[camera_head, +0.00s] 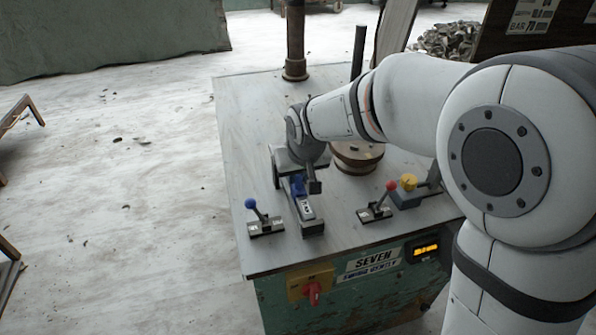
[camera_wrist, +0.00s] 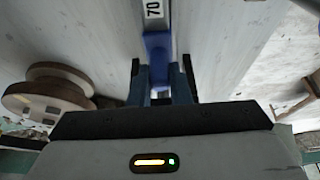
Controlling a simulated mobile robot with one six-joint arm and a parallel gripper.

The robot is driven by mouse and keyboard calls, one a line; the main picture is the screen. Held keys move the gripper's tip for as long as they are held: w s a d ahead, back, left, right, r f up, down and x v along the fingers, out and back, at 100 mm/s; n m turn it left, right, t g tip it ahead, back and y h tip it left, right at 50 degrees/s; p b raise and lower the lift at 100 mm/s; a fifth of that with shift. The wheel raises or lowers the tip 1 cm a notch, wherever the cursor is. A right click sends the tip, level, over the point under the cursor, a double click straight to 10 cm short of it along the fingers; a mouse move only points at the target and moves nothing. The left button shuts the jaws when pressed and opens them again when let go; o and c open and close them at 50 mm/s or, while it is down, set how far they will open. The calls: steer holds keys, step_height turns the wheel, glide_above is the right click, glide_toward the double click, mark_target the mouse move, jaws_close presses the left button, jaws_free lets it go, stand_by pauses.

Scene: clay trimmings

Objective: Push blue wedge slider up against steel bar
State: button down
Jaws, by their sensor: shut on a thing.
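The blue wedge slider (camera_head: 298,187) sits on a short grey track (camera_head: 309,222) on the worktable.
A blue-knobbed lever (camera_head: 252,206) stands left of the track, a red-knobbed lever (camera_head: 388,188) to its right. A yellow knob (camera_head: 408,182), a round wooden spool (camera_head: 357,158) and a dark upright post (camera_head: 295,40) are also on the worktable (camera_head: 240,120). The table's left part is clear.

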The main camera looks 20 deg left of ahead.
steer(key=shift+s+d, duration=0.3)
steer(key=shift+s, duration=0.05)
steer(key=c, duration=1.3)
jaws_free()
steer(key=shift+c, duration=0.2)
steer(key=p+v, duration=0.1)
steer(key=v, duration=0.7)
steer(key=shift+f, duration=0.1)
